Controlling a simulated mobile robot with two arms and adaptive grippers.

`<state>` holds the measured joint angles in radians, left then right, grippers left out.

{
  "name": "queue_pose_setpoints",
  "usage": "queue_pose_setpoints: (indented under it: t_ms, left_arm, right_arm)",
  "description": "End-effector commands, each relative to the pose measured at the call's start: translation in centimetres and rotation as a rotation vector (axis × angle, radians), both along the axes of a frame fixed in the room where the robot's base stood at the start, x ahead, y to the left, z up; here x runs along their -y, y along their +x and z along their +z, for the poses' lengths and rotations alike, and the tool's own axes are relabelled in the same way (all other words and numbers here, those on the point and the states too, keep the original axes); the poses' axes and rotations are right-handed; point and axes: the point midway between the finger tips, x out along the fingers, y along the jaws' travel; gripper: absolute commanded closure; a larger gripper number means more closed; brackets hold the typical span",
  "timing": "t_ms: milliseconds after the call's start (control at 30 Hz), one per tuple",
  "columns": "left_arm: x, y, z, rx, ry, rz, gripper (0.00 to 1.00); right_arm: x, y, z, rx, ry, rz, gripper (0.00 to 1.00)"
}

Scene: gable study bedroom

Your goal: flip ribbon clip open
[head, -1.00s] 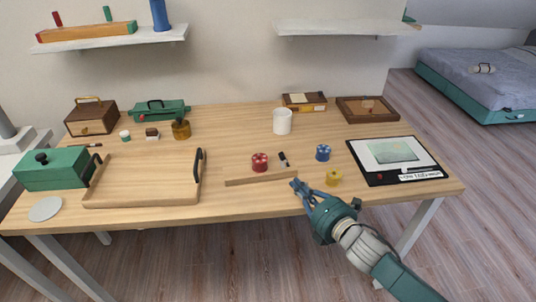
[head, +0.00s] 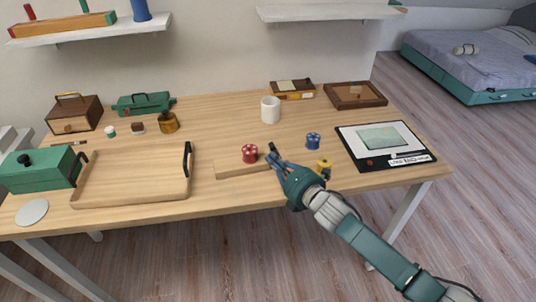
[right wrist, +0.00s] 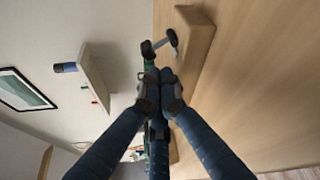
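A small black piece, which looks like the ribbon clip (head: 272,149), stands at the right end of a wooden strip (head: 230,172) near the front of the table. In the right wrist view a black and grey clip-like piece (right wrist: 160,44) shows just beyond my fingertips, beside a wooden bar (right wrist: 198,42). My right gripper (head: 274,161) is at the strip's right end, very close to the clip; contact cannot be told. In the right wrist view its blue fingertips (right wrist: 160,78) are together, with nothing seen between them. My left gripper is out of view.
A red spool (head: 250,154) is at the strip, left of the clip. A blue spool (head: 313,141) and a yellow spool (head: 324,164) stand to the right. A wooden tray (head: 130,201) lies to the left, and a white cup (head: 270,110) stands behind.

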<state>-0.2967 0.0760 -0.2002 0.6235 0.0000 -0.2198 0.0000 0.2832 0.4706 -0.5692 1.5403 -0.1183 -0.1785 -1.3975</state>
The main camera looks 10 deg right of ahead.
Motion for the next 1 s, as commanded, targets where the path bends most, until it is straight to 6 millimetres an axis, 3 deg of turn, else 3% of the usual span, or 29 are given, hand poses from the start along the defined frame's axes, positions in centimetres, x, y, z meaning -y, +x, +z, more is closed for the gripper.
queue_pose_setpoints:
  t_ms: [100,300,767,1000]
  left_arm:
    - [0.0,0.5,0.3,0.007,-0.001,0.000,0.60]
    - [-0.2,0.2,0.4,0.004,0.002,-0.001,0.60]
    - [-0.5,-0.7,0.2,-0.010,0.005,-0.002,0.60]
    - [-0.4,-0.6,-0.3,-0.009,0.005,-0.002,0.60]
  right_arm:
    - [-0.7,1.7,-0.2,0.000,0.001,0.000,1.00]
    - [-1.2,3.0,-0.5,-0.001,0.001,0.001,1.00]
    - [-1.1,3.1,-0.6,-0.001,0.007,0.000,1.00]
    - [0.3,3.1,-0.4,-0.005,0.080,0.000,1.00]
